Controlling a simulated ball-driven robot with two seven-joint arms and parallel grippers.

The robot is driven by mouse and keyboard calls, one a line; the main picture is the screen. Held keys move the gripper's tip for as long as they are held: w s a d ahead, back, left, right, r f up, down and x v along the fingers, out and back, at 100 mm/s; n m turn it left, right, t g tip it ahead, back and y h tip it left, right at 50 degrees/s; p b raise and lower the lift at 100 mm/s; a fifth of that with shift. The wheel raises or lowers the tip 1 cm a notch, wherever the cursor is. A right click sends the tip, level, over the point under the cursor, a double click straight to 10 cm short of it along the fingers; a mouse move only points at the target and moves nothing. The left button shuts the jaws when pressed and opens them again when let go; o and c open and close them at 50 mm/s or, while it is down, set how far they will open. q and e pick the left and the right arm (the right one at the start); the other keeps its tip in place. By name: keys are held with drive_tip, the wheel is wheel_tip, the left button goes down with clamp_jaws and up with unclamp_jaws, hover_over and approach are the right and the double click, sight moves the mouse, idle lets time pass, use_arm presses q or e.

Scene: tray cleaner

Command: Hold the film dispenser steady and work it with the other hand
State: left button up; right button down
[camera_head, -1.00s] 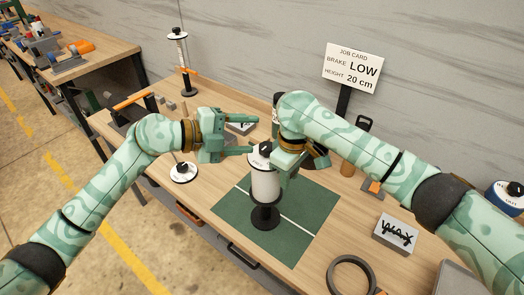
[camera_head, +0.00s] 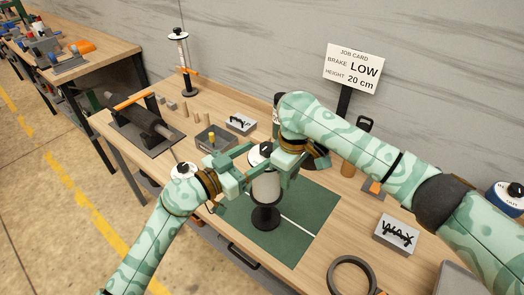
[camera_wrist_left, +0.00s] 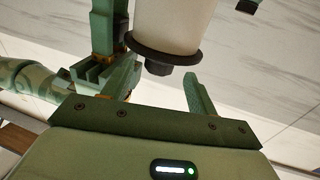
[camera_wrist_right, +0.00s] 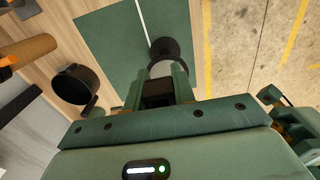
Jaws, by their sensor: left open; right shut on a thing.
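The film dispenser (camera_head: 265,187) stands upright on the green mat, a white roll with a black knob on top and a round black base (camera_wrist_right: 172,50). My right gripper (camera_head: 279,174) is shut on the dispenser from its right side; its fingers partly hide the roll. My left gripper (camera_head: 247,163) is open at the left of the dispenser's upper part. In the left wrist view, the roll's dark flange and knob (camera_wrist_left: 158,68) appear between and beyond the left fingers; I cannot tell whether they touch.
The green mat (camera_head: 297,238) has bare room around the base. A job card (camera_head: 352,69) reads brake LOW, height 20 cm. A WAX block (camera_head: 397,234) and dark ring (camera_head: 351,275) lie right. A roller stand (camera_head: 146,125) and small grey box (camera_head: 215,139) stand behind left.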

sight(261, 153)
use_arm(q)
drive_tip(key=shift+x, duration=1.65)
drive_tip(key=c, duration=1)
drive_tip(key=shift+s+n+t+y, duration=0.15)
drive_tip(key=shift+n+t+y, duration=0.55)
drive_tip(key=shift+t+y, duration=0.1)
drive_tip(key=o, duration=1)
drive_tip(key=v, duration=1.2)
